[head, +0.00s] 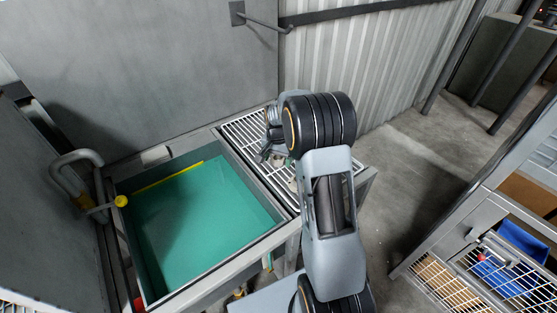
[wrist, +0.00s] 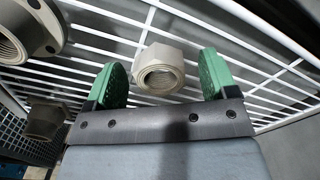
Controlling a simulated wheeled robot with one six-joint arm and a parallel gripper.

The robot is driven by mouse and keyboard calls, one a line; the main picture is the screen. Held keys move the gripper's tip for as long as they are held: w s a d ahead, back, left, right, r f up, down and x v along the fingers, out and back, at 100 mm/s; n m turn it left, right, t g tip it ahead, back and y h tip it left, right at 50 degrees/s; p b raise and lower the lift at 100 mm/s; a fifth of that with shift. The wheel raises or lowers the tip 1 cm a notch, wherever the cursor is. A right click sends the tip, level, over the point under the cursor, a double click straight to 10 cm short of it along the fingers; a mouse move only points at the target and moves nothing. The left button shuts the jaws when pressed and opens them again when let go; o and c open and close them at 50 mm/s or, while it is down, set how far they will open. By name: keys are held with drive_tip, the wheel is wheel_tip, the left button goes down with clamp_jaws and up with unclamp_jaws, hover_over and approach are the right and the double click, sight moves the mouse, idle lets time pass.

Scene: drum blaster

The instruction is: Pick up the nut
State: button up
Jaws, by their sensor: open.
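A beige hex nut (wrist: 159,70) with a threaded bore lies on a white wire rack (wrist: 100,48) in the wrist view. My gripper (wrist: 162,75) is open, with its green finger pads on either side of the nut. In the head view my gripper (head: 265,156) is low over the rack (head: 245,128), partly hidden by my arm. I cannot make out the nut clearly there.
A grey threaded flange part (wrist: 25,32) and a dark fitting (wrist: 45,120) are left of my gripper. A basin (head: 200,220) with a green interior stands left of the rack. A metal wall (head: 350,60) is behind. Another wire-topped bench (head: 490,270) is at right.

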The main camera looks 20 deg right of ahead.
drive_tip(key=c, duration=1)
drive_tip(key=shift+c, duration=0.6)
drive_tip(key=shift+r, duration=0.15)
